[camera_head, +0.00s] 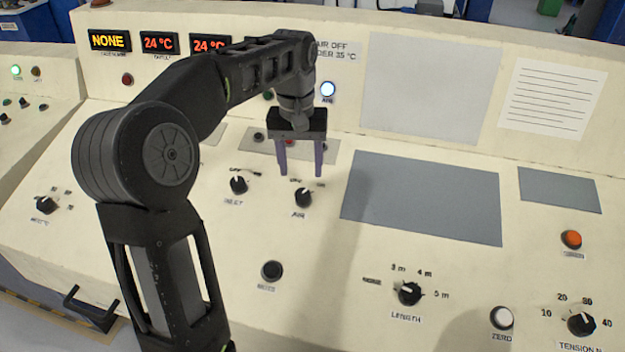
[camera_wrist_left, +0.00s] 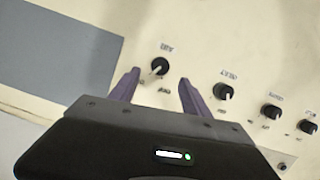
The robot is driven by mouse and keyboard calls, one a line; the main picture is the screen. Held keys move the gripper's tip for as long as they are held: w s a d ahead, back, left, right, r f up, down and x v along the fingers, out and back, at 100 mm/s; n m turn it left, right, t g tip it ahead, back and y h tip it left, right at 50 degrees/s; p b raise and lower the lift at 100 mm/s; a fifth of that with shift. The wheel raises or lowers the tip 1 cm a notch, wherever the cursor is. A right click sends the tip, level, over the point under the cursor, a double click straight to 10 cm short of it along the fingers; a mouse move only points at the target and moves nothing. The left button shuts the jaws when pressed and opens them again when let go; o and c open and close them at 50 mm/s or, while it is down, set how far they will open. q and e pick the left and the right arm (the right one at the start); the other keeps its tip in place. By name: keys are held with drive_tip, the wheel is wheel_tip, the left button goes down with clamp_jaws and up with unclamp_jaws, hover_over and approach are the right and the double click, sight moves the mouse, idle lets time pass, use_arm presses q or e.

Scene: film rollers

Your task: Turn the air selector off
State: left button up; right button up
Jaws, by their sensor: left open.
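The air selector (camera_head: 303,197) is a black round knob labelled AIR on the sloping cream panel, its white pointer toward the upper side in the head view. Small marks above it are too blurred to read. My left gripper (camera_head: 301,173) is open, with two purple fingers just above and behind the knob in the head view. The left wrist view shows the same knob (camera_wrist_left: 159,66) beyond the gap between the fingertips (camera_wrist_left: 160,78), with nothing held. A round blue-white lamp (camera_head: 328,89) labelled AIR is lit. My right gripper is out of view.
A similar knob (camera_head: 239,184) sits just left of the air selector. A grey plate (camera_head: 425,197) lies to its right. A black button (camera_head: 272,271), the length knob (camera_head: 409,293) and the tension knob (camera_head: 581,323) are nearer. My left arm covers part of the displays.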

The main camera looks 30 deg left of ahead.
sight(302, 194)
use_arm(q)
drive_tip(key=shift+s+r, duration=0.1)
drive_tip(key=shift+s, duration=0.15)
drive_tip(key=shift+w+d+f, duration=0.1)
drive_tip(key=shift+f, duration=1.9)
drive_tip(key=shift+w+d+f, duration=0.1)
drive_tip(key=shift+f, duration=1.85)
drive_tip(key=shift+c, duration=0.3)
clamp_jaws()
